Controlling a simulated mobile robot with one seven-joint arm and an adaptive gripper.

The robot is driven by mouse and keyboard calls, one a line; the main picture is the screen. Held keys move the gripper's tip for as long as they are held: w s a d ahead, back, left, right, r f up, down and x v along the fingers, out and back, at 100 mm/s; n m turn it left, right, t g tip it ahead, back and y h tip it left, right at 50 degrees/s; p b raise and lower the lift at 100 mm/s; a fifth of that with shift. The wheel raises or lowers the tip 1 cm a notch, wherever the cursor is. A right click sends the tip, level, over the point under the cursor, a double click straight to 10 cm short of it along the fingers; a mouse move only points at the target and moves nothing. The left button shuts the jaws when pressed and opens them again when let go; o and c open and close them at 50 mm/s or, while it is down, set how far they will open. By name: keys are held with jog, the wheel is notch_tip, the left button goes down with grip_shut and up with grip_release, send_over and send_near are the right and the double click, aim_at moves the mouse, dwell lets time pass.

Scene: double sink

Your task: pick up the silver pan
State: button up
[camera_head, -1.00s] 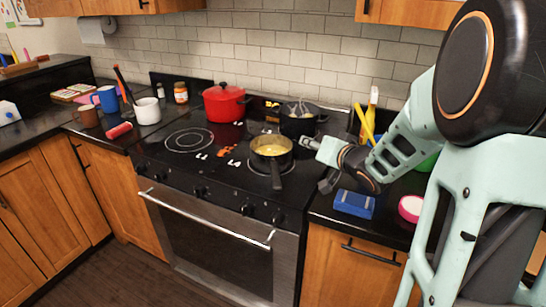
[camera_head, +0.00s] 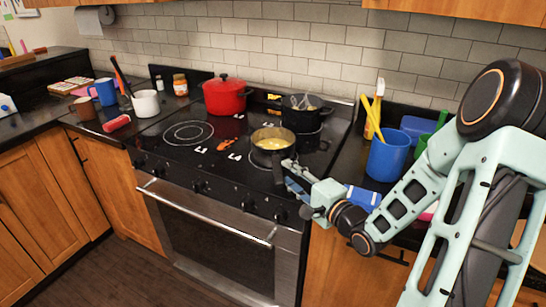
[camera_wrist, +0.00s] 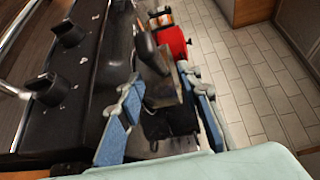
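The silver pan (camera_head: 272,137) sits on the front right burner with yellow contents inside. Its dark handle (camera_head: 278,172) points toward the stove's front edge. My gripper (camera_head: 288,172) is just right of the handle, low over the stove's front right. In the wrist view my gripper (camera_wrist: 160,84) has its two blue-padded fingers spread apart. Dark and grey surfaces show between and beyond them, but I cannot tell clearly whether the handle lies between the fingers. I see no firm grip on the pan.
A red lidded pot (camera_head: 224,95) stands at the back left of the stove and a black pot (camera_head: 300,113) at the back right. A blue utensil holder (camera_head: 387,157) and a blue box (camera_head: 362,197) are on the right counter. The front left burner (camera_head: 188,133) is clear.

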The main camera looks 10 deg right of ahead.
aim_at(276, 162)
jog(key=x, duration=0.6)
jog(key=shift+w+a+f, duration=0.1)
jog(key=shift+w+a, duration=0.1)
jog(key=shift+w, duration=0.15)
grip_shut()
dwell(0.4)
